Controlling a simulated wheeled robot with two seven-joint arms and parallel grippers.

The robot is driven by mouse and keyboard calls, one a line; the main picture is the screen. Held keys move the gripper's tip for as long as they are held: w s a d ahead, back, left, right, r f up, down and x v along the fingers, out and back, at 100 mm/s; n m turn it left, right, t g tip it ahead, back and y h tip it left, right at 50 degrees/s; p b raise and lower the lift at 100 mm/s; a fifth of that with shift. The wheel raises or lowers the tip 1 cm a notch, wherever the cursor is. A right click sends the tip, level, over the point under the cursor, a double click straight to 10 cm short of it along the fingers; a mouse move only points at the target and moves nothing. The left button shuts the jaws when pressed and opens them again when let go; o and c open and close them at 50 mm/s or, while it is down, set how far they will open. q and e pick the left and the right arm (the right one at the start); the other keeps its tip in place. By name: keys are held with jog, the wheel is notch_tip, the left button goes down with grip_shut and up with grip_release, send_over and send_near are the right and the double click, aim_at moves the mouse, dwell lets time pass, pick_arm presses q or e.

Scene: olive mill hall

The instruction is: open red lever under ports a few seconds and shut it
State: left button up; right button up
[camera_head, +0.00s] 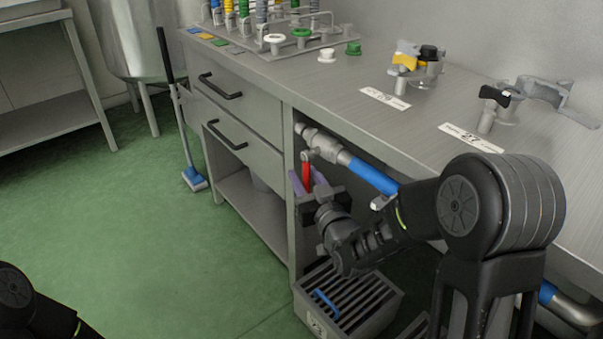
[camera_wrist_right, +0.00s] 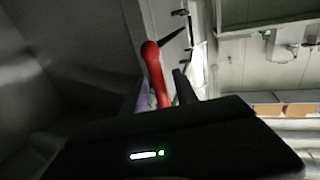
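The red lever (camera_head: 306,171) hangs down from a metal valve (camera_head: 313,155) on the pipe under the worktop, and lies across the pipe's run. The gripper looks open around the lever; contact on the other side cannot be told. My left arm shows at the lower left, its gripper out of frame.
The blue-sleeved pipe (camera_head: 368,175) runs under the worktop (camera_head: 330,82). A slatted crate (camera_head: 375,302) with a blue handle stands on the floor below. Drawers (camera_head: 235,115) are left of the opening. Labelled valves and a manifold stand on top. Green floor is clear at left.

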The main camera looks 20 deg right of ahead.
jog(key=shift+w+a, duration=0.1)
jog(key=shift+w, duration=1.05)
grip_shut()
dwell(0.6)
